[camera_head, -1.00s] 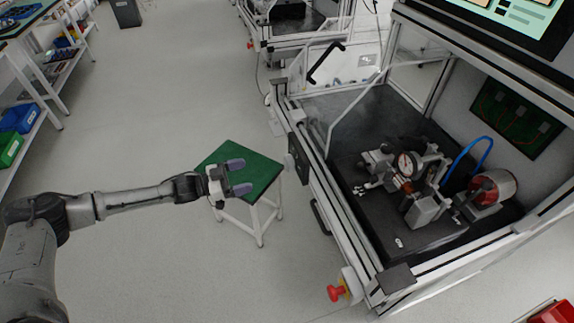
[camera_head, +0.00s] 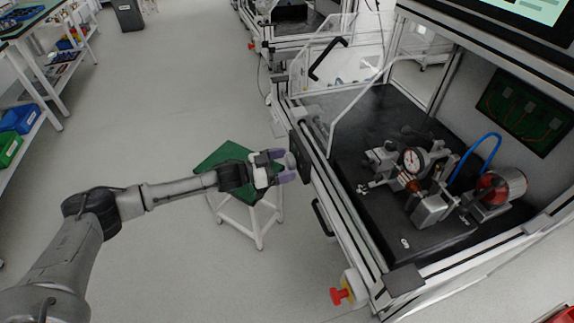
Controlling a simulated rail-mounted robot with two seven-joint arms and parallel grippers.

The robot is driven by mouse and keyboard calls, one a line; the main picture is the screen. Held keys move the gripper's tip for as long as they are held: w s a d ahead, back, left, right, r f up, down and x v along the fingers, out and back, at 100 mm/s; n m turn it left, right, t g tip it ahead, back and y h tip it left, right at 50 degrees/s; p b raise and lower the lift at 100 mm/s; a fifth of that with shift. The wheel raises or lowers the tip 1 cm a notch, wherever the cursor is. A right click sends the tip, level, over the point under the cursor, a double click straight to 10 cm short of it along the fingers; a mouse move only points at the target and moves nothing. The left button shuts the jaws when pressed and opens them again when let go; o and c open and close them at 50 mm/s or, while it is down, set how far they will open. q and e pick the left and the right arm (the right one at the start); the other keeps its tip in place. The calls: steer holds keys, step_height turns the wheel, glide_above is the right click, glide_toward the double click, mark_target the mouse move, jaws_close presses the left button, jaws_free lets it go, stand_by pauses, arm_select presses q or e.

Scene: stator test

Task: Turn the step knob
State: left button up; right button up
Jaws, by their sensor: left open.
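My left gripper (camera_head: 284,166) reaches in from the left with its purple fingers spread and nothing between them. It is just left of a dark panel (camera_head: 304,150) on the front frame of the test bench (camera_head: 350,226). The fingertips are close to the panel's face; I cannot tell whether they touch it. No step knob can be made out; the gripper covers part of the panel's front. My right gripper is not in view.
A green-topped stool (camera_head: 214,160) stands below my left gripper. A red emergency button (camera_head: 337,296) sticks out lower on the bench front. A dial gauge fixture (camera_head: 412,160) and a motor (camera_head: 500,187) sit inside the bench.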

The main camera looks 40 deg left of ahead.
arm_select(q)
steer(key=shift+w+d, duration=0.3)
steer(key=shift+w, duration=0.2)
steer(key=shift+c, duration=0.4)
steer(key=c, duration=0.8)
steer(key=shift+r+m+p, duration=0.15)
steer(key=shift+m+p, duration=0.6)
steer(key=shift+m, duration=0.05)
steer(key=shift+c, duration=0.2)
steer(key=shift+m+p, duration=0.8)
steer(key=shift+m, duration=0.4)
steer(key=shift+m+p, duration=0.5)
steer(key=shift+m, duration=0.7)
steer(key=shift+a+m+p, duration=0.1)
steer(key=shift+m+p, duration=0.25)
steer(key=shift+m, duration=1.05)
